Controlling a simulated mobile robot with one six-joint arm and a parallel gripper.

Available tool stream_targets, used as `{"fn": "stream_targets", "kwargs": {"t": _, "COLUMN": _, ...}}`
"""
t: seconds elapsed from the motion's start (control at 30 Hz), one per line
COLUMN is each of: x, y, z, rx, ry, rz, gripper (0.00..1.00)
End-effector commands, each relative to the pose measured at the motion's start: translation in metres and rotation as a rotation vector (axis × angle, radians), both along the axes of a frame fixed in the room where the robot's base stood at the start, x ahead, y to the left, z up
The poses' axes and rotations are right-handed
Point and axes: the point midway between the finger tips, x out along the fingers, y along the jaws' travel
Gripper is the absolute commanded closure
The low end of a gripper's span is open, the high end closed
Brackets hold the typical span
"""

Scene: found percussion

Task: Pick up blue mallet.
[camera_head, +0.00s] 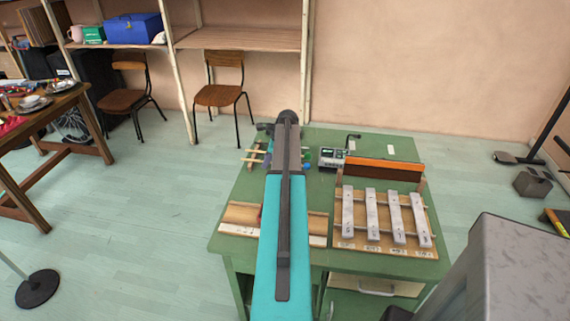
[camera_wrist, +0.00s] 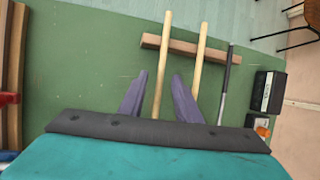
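My gripper (camera_wrist: 160,75) shows in the wrist view with two purple-grey fingers apart, over the green table. One pale wooden mallet handle (camera_wrist: 164,50) runs between the fingers. A second pale handle (camera_wrist: 202,45) passes by the right finger. Their lower ends are hidden behind my gripper. In the head view, the handle ends (camera_head: 252,150) stick out left of my arm. A blue round head (camera_head: 308,166) and a green one (camera_head: 307,155) show to its right, so the blue mallet appears to be the nearer one. Whether the fingers touch a handle cannot be told.
A brown wooden bar (camera_wrist: 178,46) lies crosswise by the handles. A dark grey rod (camera_wrist: 228,80) and a black device (camera_wrist: 267,92) are to the right. The green table (camera_head: 335,262) also holds metal bars on a wooden frame (camera_head: 360,247) and a wooden trough (camera_head: 242,214).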

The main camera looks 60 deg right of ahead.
Motion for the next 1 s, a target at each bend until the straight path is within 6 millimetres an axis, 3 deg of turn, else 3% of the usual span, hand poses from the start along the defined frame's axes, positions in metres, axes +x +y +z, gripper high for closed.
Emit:
{"fn": "stream_targets", "kwargs": {"t": 0.4, "x": -0.0004, "y": 0.0000, "z": 0.0000, "rx": 0.000, "ry": 0.000, "rz": 0.000, "gripper": 0.70}}
{"fn": "stream_targets", "kwargs": {"t": 0.6, "x": -0.0005, "y": 0.0000, "z": 0.0001, "rx": 0.000, "ry": 0.000, "rz": 0.000, "gripper": 1.00}}
{"fn": "stream_targets", "kwargs": {"t": 1.0, "x": -0.0007, "y": -0.0002, "z": 0.0005, "rx": 0.000, "ry": 0.000, "rz": -0.001, "gripper": 1.00}}
